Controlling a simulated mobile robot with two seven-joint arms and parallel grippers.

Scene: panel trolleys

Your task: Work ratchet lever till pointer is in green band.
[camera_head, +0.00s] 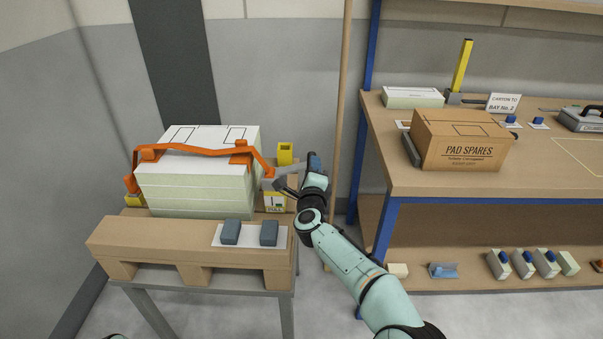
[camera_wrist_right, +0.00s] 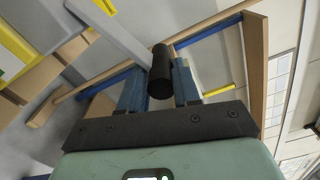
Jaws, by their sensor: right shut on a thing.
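An orange strap (camera_head: 195,150) runs over a stack of pale green panels (camera_head: 195,185) on a wooden pallet. At the stack's right side sits the ratchet (camera_head: 270,182), with a grey lever (camera_head: 291,170) pointing right and slightly up. My right gripper (camera_head: 313,168) is at the lever's outer end. In the wrist view the lever's black grip (camera_wrist_right: 160,72) lies between the blue fingers of my right gripper (camera_wrist_right: 160,88), which is shut on it. A card marked PULL (camera_head: 275,208) is below the ratchet. I cannot make out the pointer or green band. My left gripper is out of view.
Two dark grey blocks (camera_head: 249,233) lie on a white sheet at the pallet's front. A wooden post (camera_head: 342,100) stands just behind my right gripper. The workbench (camera_head: 480,177) on the right carries a PAD SPARES carton (camera_head: 459,140). Floor shows between trolley and bench.

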